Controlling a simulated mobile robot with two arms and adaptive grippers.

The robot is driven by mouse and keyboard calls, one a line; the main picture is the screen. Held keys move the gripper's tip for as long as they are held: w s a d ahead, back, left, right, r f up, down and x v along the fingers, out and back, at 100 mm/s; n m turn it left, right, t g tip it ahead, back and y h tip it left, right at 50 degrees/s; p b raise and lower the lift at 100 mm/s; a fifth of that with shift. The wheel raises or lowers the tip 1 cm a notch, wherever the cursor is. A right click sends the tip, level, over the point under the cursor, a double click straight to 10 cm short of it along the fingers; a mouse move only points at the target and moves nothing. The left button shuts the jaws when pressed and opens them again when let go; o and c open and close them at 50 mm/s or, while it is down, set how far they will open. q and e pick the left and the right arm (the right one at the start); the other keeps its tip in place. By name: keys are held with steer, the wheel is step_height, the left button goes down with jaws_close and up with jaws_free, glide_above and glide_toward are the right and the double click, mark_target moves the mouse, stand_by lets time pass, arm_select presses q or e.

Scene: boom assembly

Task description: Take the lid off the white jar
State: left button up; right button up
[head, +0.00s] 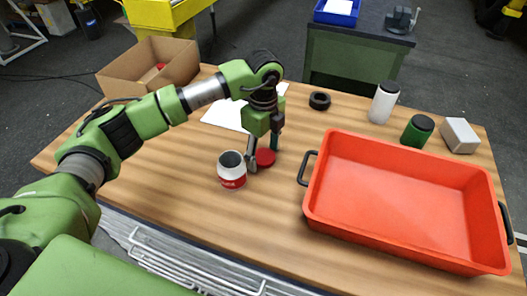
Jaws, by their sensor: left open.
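The white jar (232,172) stands upright on the wooden table, with a red label low on its side. Its top is uncovered and its dark inside shows. A red lid (265,157) lies on the table just right of the jar and apart from it. My left gripper (262,160) points down at the red lid, with its fingers apart on either side of it. The fingers partly hide the lid, and I cannot tell whether they touch it. My right gripper does not show.
A large red tray (318,190) with dark handles fills the table's right side. Behind it stand a white bottle (383,104), a green jar (417,131) and a white box (460,136). A black ring (319,101) lies at the back. A cardboard box (125,77) is at the back left.

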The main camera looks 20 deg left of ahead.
mark_target(264, 156)
arm_select(q)
steer(key=shift+r, duration=0.1)
steer(key=shift+r, duration=0.2)
step_height(264, 156, up, 12)
steer(key=b, duration=0.4)
steer(key=shift+f, duration=0.15)
